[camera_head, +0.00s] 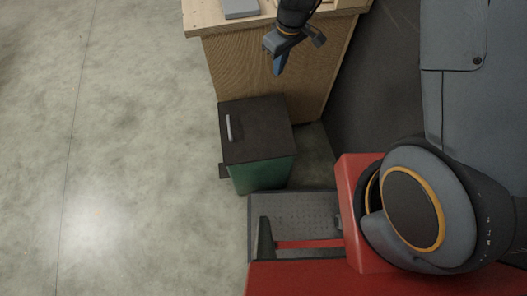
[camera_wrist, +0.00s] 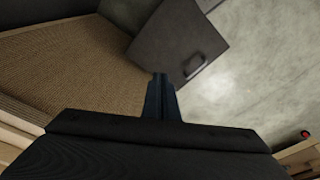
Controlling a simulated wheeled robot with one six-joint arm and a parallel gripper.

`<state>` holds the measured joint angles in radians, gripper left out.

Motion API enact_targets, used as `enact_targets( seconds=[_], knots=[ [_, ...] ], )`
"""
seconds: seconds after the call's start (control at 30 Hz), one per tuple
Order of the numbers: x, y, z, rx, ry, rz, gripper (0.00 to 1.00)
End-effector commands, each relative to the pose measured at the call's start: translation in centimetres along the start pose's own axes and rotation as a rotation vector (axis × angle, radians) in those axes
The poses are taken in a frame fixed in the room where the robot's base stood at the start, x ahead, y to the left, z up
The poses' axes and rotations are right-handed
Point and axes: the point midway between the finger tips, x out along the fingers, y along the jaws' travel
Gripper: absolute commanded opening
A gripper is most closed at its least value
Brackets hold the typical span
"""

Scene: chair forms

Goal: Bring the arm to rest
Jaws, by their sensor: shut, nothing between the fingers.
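My gripper (camera_head: 278,68) hangs at the top of the head view, in front of the woven side of a wooden bench. Its blue fingers are together and point downward, with nothing between them. In the wrist view my gripper (camera_wrist: 161,80) shows as two dark blue fingers side by side, closed. The fingertips are above and apart from the dark-lidded green bin below. My arm's upper links run out of the head view at the top edge, so their pose is hidden.
A wooden bench (camera_head: 270,70) with a grey flat item (camera_head: 240,8) on top stands at the back. A green bin (camera_head: 262,176) with a dark lid and light handle stands before it; its lid shows in the wrist view (camera_wrist: 165,45). Open concrete floor lies left.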

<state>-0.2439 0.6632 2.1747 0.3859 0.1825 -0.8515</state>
Motion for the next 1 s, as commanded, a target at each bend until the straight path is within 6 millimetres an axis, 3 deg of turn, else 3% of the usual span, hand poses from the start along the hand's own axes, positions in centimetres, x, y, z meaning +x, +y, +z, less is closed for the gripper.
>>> enact_targets(
  seconds=[0.1,0.47,0.57,0.77,1.0],
  knots=[
    [-0.8,0.0,-0.1,0.000,0.000,0.000,0.00],
    [-0.8,0.0,0.0,0.003,0.000,0.000,0.00],
    [-1.8,0.3,0.4,0.034,0.002,0.001,0.00],
    [-6.6,1.8,3.5,0.208,0.004,0.014,0.00],
    [-12.4,2.5,9.8,0.478,-0.007,0.049,0.00]
  ],
)
